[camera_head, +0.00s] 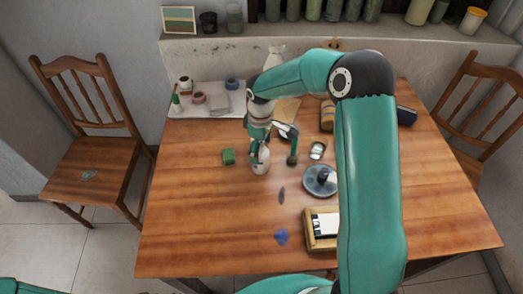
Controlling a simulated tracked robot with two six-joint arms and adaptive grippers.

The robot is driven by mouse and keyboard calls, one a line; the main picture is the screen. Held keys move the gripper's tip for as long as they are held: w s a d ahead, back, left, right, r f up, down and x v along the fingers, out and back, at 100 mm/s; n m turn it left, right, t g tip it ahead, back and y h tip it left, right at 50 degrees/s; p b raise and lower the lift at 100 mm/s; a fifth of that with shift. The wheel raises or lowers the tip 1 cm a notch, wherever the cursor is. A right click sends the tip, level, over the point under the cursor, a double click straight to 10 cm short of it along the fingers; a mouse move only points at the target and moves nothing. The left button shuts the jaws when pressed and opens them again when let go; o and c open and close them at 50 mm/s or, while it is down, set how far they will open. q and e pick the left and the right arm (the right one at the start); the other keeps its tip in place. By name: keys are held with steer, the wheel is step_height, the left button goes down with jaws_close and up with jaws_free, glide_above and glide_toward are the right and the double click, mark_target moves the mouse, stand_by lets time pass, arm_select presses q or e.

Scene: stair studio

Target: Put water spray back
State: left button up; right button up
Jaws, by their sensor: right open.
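A small whitish rounded object (261,162), which may be the water spray, stands on the wooden table (185,220). It is partly hidden by my right gripper. My right gripper (274,160) points down over the table with its dark fingers spread, one at the whitish object and the other apart to its right. I cannot tell whether the finger touches the object. My left gripper is out of view.
A pale mat (185,112) with tape rolls is at the back left. The table's front left is clear.

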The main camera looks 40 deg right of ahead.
step_height(320, 180, up, 10)
steer(key=shift+w+r+b, duration=0.1)
steer(key=shift+r+b, duration=0.1)
steer(key=shift+b, duration=0.15)
steer(key=shift+f, duration=0.1)
stand_by(0.3)
